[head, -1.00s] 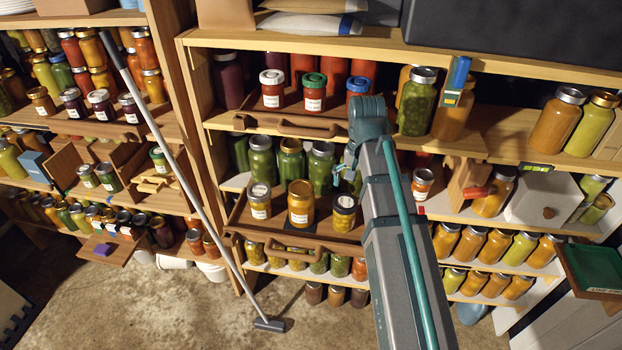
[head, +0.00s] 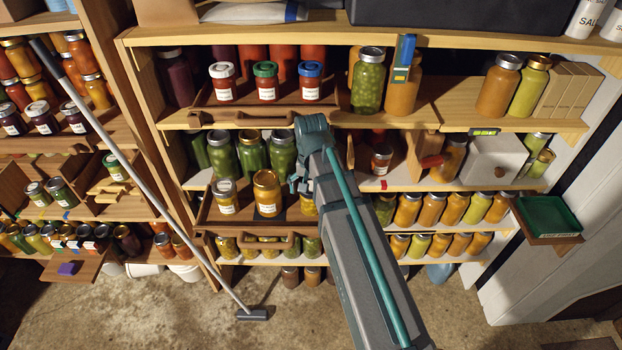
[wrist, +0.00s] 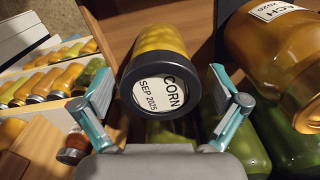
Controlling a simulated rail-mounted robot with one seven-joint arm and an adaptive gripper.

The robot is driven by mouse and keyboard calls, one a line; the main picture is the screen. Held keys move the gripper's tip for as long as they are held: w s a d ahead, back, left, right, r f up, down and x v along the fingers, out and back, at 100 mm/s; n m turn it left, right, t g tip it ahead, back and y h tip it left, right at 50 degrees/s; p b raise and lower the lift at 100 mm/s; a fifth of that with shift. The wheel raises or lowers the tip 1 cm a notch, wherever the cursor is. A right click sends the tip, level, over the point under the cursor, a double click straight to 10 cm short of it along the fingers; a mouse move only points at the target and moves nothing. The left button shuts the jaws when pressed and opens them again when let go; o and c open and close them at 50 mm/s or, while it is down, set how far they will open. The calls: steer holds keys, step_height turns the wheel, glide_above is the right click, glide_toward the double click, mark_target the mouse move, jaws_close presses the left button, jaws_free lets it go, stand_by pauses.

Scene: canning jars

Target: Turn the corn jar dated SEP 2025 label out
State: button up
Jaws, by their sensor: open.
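The corn jar (wrist: 160,60) is yellow with a dark-rimmed lid. Its lid label (wrist: 160,92) reads "CORN SEP 2025" in the wrist view. My gripper (wrist: 162,78) is open, with one teal finger on each side of the lid. I see gaps between the fingers and the lid. In the head view the corn jar (head: 307,207) stands at the right of a front row of three on a wooden pull-out tray, mostly hidden by my arm. My gripper (head: 299,185) is small there. The front of the jar's side does not show clearly.
A larger orange jar (wrist: 275,50), its label ending "CH 2020", is close on the right in the wrist view. It is the gold-lidded jar (head: 267,193) in the head view. Another labelled jar (head: 226,197) stands left of it. Green jars (head: 252,153) are behind.

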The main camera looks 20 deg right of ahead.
steer(key=shift+f, duration=1)
steer(key=c, duration=1.5)
steer(key=o, duration=0.8)
steer(key=c, duration=0.5)
steer(key=m+p, duration=0.1)
steer(key=m, duration=0.1)
steer(key=shift+r+m, duration=0.1)
steer(key=shift+m, duration=0.3)
steer(key=shift+m+p, duration=0.4)
steer(key=shift+m, duration=0.5)
